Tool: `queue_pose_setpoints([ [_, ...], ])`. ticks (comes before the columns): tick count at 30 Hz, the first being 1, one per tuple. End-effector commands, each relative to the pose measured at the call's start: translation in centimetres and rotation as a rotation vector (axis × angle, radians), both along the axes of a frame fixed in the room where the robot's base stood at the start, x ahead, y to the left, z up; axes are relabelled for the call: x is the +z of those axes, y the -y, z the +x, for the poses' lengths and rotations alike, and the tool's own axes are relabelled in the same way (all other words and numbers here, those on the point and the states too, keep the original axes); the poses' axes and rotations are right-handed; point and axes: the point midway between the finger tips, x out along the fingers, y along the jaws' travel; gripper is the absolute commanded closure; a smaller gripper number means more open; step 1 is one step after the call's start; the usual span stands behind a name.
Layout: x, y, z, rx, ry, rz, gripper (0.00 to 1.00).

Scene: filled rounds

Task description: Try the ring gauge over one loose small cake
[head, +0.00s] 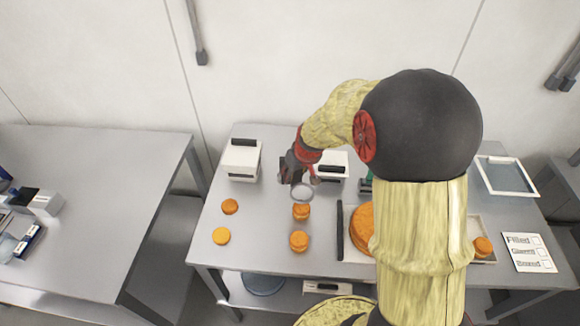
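My gripper (301,180) is shut on the ring gauge (302,200), a pale grey ring, and holds it over the table. In the picture the ring is just behind a small orange cake (301,212); its height above the table is hard to tell. Other loose small cakes stand at the front centre (298,241), the left (230,206) and the front left (221,236). None of these has the ring around it.
A large orange cake (361,230) is partly hidden by my arm. Another small cake (482,247) is in a tray on the right. A dark bar (340,230), a white box (241,160), a shallow tray (507,176) and a label card (528,252) are also on the table.

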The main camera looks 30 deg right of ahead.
Motion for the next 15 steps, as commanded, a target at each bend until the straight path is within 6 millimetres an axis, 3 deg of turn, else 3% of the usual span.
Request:
queue_pose_setpoints([
  [15, -2.8, 0.0, 0.0, 0.0, -0.001, 0.0, 0.94],
])
